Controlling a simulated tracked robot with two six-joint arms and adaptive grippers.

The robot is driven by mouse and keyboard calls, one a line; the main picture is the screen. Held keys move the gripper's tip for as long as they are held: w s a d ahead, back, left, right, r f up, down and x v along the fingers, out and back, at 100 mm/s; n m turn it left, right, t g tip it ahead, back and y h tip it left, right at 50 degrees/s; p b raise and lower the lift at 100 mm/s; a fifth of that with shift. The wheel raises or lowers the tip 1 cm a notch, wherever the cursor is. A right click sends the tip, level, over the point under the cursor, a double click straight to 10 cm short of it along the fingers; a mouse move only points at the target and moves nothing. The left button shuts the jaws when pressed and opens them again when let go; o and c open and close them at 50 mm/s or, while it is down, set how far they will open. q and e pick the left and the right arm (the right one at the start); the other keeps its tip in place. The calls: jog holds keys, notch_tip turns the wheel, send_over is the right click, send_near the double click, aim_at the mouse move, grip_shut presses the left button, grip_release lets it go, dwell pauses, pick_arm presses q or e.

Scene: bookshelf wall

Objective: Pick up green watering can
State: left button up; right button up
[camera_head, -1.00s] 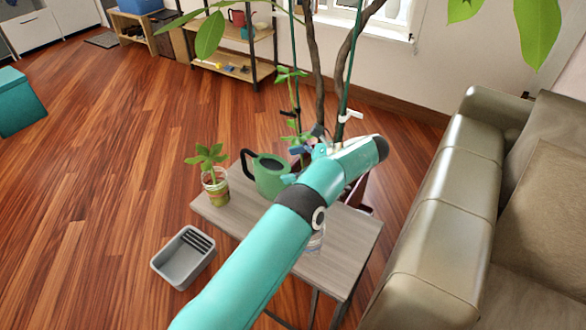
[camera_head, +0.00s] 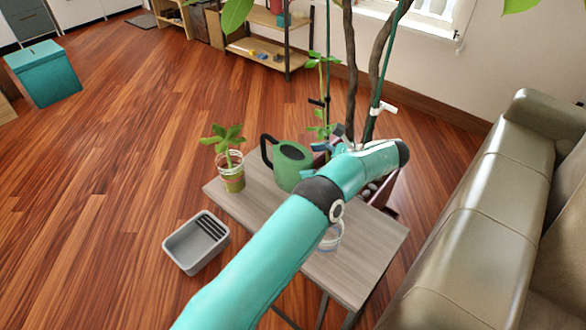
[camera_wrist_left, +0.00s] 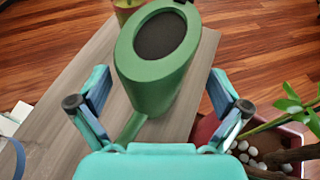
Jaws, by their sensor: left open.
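The green watering can (camera_head: 292,167) stands upright on a small grey wooden table (camera_head: 262,208), its dark handle on the left in the head view. My left arm reaches over the table from below, and its gripper (camera_head: 322,162) is just right of the can, partly hidden by the arm. In the left wrist view, the can (camera_wrist_left: 155,85) lies ahead between the two spread fingers of my left gripper (camera_wrist_left: 160,82), its spout toward the palm. The fingers are open, with a gap on both sides of the can. My right gripper is not in view.
A potted seedling (camera_head: 233,177) stands left of the can, and a clear glass (camera_head: 331,238) is partly behind my arm. A large plant's stems (camera_head: 350,80) rise behind the table. A grey bin (camera_head: 196,242) is on the floor; a sofa (camera_head: 480,190) is at right.

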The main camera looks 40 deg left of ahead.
aim_at(297, 160)
pick_arm(q)
jog(key=x, duration=0.4)
jog(key=shift+a, duration=0.15)
jog(key=shift+c, duration=0.3)
jog(key=shift+r, duration=0.1)
jog(key=c, duration=1)
jog(key=shift+o, duration=0.2)
